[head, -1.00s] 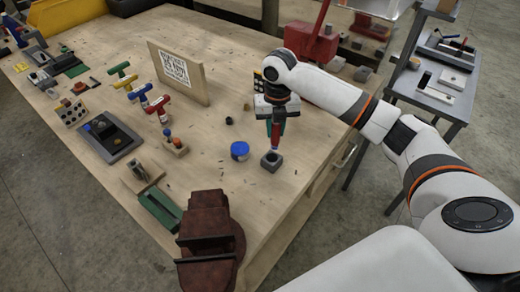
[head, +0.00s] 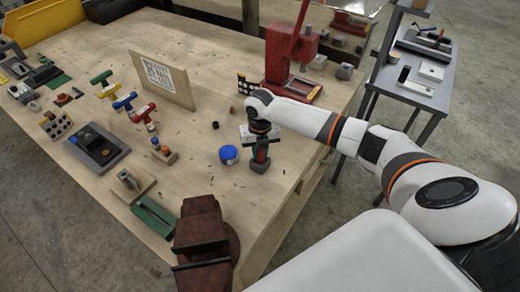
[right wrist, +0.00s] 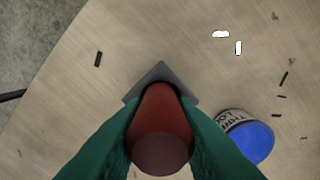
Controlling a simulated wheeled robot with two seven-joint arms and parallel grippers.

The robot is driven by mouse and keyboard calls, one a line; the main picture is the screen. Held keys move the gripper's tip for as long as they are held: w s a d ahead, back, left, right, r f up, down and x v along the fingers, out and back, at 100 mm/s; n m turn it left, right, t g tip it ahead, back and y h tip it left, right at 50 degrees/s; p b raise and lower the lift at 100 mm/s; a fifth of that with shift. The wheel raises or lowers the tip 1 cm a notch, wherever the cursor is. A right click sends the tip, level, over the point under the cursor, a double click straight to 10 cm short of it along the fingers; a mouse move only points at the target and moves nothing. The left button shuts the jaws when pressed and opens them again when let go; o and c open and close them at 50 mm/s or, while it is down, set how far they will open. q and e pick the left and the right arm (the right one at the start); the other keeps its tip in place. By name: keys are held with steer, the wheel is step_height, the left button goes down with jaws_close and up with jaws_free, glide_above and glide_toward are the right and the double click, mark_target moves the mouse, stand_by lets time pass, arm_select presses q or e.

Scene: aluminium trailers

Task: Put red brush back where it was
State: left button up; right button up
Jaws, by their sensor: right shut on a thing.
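The red brush (right wrist: 160,135) is upright in my right gripper (head: 261,152), whose green-padded fingers are shut on its handle. In the head view only a little red shows between the fingers. Its lower end is hidden at a small grey block (head: 259,167) on the wooden bench. The block also shows in the right wrist view (right wrist: 152,73), with the brush over its middle; the brush seems to be down in it, but the depth cannot be told. My left gripper is not in view.
A blue-lidded tin (head: 228,155) stands just left of the block. A dark red vise (head: 204,236) is at the near bench edge, and a red press (head: 292,50) stands behind. T-handled tools (head: 142,113) and an upright board (head: 160,80) are to the left.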

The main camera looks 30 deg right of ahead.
steer(key=shift+f, duration=0.1)
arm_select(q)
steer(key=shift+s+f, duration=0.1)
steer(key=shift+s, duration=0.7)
arm_select(e)
steer(key=o, duration=1)
steer(key=shift+w+r, duration=0.1)
steer(key=shift+r, duration=0.4)
arm_select(q)
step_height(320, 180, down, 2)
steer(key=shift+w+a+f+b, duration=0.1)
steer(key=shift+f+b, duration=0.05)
steer(key=shift+b, duration=1.05)
arm_select(e)
step_height(320, 180, up, 11)
steer(key=shift+r, duration=0.15)
